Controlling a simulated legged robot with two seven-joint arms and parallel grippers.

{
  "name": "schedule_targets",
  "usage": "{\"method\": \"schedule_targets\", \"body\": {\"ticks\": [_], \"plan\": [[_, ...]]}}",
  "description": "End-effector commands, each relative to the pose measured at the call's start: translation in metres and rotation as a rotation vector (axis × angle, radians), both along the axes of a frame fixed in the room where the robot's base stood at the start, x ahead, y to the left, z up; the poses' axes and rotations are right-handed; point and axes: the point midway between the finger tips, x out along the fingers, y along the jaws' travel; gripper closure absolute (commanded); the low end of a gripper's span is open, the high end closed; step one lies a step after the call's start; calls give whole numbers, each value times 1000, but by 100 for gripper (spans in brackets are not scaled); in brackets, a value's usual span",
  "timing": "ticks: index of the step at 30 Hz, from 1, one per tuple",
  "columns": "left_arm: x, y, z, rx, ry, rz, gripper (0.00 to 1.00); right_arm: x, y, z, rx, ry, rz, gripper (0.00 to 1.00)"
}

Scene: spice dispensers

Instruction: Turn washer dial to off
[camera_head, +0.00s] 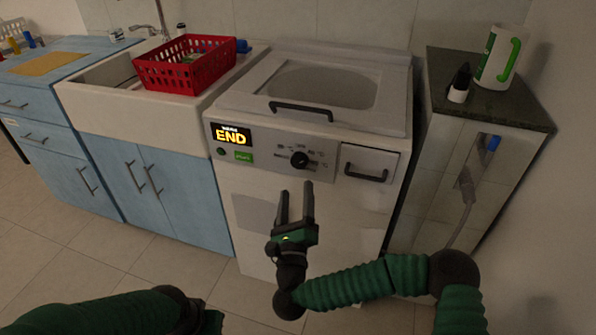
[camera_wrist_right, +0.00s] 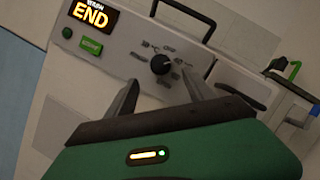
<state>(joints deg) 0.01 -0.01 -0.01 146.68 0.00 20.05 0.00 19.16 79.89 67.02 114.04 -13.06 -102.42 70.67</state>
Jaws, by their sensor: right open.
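The washer (camera_head: 262,190) is a white top-loading machine in the middle of the head view. Its black round dial (camera_head: 299,159) sits on the front panel, with printed marks around it. The dial also shows in the right wrist view (camera_wrist_right: 161,64), beyond and between the fingertips. The display (camera_head: 231,135) reads END in yellow. My right gripper (camera_head: 295,188) is open and empty, just below and in front of the dial, apart from it. My left arm (camera_head: 110,315) shows at the lower left; its gripper fingers are not visible.
A black lid handle (camera_head: 301,109) and a drawer handle (camera_head: 366,174) stick out near the dial. A green button (camera_head: 243,157) is below the display. A red basket (camera_head: 187,66) sits on the sink at left. A dark-topped cabinet (camera_head: 490,105) stands close at right.

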Motion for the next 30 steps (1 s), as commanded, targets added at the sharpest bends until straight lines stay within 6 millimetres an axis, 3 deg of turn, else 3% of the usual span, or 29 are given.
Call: {"method": "schedule_targets", "body": {"ticks": [3,9,20,30], "plan": [[0,0,-11,0,0,0,100,30,-3,7,0,-3,-5,38],[0,0,-19,0,0,0,100,67,-4,19,-2,-1,-1,38],[0,0,-20,0,0,0,100,78,-4,24,-2,0,1,38],[0,0,-20,0,0,0,100,78,-4,24,-3,1,1,80]]}}
